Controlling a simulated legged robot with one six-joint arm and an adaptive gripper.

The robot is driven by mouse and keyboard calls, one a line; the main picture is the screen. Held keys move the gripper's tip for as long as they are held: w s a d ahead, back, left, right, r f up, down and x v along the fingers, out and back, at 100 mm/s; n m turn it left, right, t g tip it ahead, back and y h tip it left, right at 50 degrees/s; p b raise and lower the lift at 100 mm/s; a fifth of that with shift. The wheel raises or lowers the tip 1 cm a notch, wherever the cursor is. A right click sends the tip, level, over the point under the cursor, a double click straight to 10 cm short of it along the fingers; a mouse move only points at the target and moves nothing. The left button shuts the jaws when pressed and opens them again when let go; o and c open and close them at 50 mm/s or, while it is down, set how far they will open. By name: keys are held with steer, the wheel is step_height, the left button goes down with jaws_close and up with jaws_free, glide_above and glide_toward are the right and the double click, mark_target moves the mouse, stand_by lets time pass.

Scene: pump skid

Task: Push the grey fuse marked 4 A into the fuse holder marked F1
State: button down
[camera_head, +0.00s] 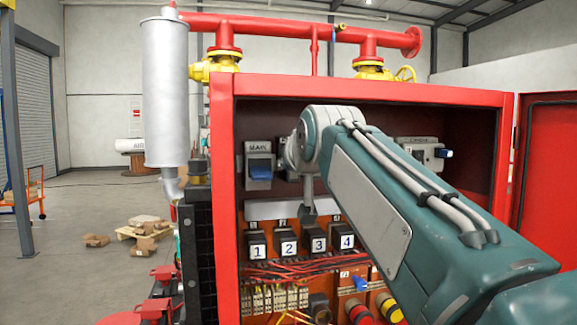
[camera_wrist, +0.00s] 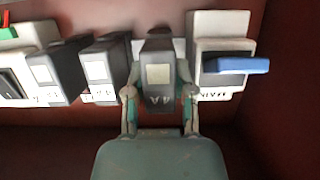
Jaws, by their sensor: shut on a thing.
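In the wrist view, the grey fuse marked 4 A (camera_wrist: 160,72) is between the two fingers of my gripper (camera_wrist: 159,93), which is shut on it. The mark reads upside down. A pale block shows behind the fuse; I cannot tell how deep the fuse sits against it. The label F1 cannot be read in either view, and the holder is mostly hidden behind the fuse. In the head view, my arm reaches into the red cabinet and hides the fuse and my fingertips.
Two similar grey fuses (camera_wrist: 103,68) (camera_wrist: 56,72) stand to the left in the wrist view. The MAIN switch with a blue lever (camera_wrist: 235,65) is close on the right; it also shows in the head view (camera_head: 258,157). Numbered black blocks (camera_head: 288,245) and wires lie below.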

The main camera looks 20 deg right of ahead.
steer(key=shift+w, duration=0.7)
stand_by(0.6)
steer(key=shift+c, duration=1.9)
jaws_free()
steer(key=shift+d, duration=0.15)
steer(key=v, duration=1.2)
steer(key=s+f+g, duration=0.3)
steer(key=s+f, duration=0.2)
steer(key=f, duration=0.8)
steer(key=s+f+g, duration=0.3)
steer(key=s+f, duration=0.3)
steer(key=f, duration=0.8)
steer(key=s+f+g, duration=0.3)
steer(key=s+f, duration=0.3)
steer(key=f, duration=0.8)
steer(key=shift+s+a, duration=0.2)
steer(key=shift+s, duration=0.05)
